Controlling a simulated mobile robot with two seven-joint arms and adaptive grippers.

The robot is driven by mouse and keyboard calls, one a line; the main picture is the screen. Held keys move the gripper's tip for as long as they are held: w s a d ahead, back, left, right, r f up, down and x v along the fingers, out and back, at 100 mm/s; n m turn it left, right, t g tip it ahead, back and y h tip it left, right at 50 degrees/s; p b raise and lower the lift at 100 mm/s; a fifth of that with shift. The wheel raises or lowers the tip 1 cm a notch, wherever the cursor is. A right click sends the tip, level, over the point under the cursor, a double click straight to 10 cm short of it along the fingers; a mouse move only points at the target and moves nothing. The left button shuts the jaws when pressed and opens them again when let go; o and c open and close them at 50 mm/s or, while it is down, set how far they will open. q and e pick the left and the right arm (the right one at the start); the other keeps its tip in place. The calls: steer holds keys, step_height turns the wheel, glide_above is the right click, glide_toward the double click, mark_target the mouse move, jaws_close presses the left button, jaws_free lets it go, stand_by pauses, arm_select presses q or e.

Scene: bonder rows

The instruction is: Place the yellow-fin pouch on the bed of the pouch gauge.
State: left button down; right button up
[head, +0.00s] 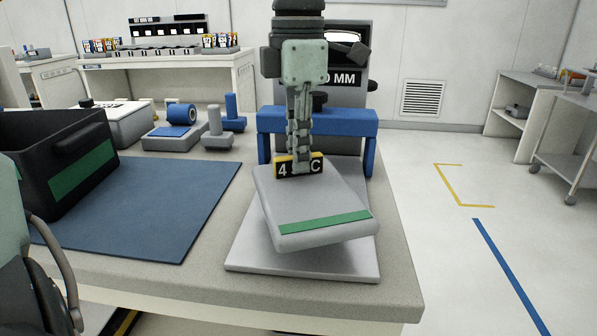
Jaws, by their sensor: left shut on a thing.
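My left gripper (305,165) points down from above and is shut on the fin of the yellow-fin pouch (310,200). The pouch is a flat grey slab with a green stripe near its front edge. Its black and yellow fin (283,168) reads 4 and C, partly covered by the fingers. The pouch is over the pale bed (290,262) of the pouch gauge, turned relative to it. Its front edge looks a little above the bed; contact farther back is hidden. The gauge's blue bridge (365,123) and dark MM display (350,77) stand behind. My right gripper is not in view.
A black crate (85,145) with a green band stands on a blue mat (185,215) at left. Grey and blue fixtures (175,135) stand behind the mat. The worktop (395,255) ends close to the right of the bed.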

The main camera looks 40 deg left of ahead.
arm_select(q)
step_height(320, 180, down, 3)
steer(key=shift+f, duration=0.45)
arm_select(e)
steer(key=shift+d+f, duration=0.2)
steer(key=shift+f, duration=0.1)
arm_select(q)
steer(key=shift+f, duration=0.1)
steer(key=c, duration=1.7)
jaws_free()
steer(key=shift+o, duration=0.8)
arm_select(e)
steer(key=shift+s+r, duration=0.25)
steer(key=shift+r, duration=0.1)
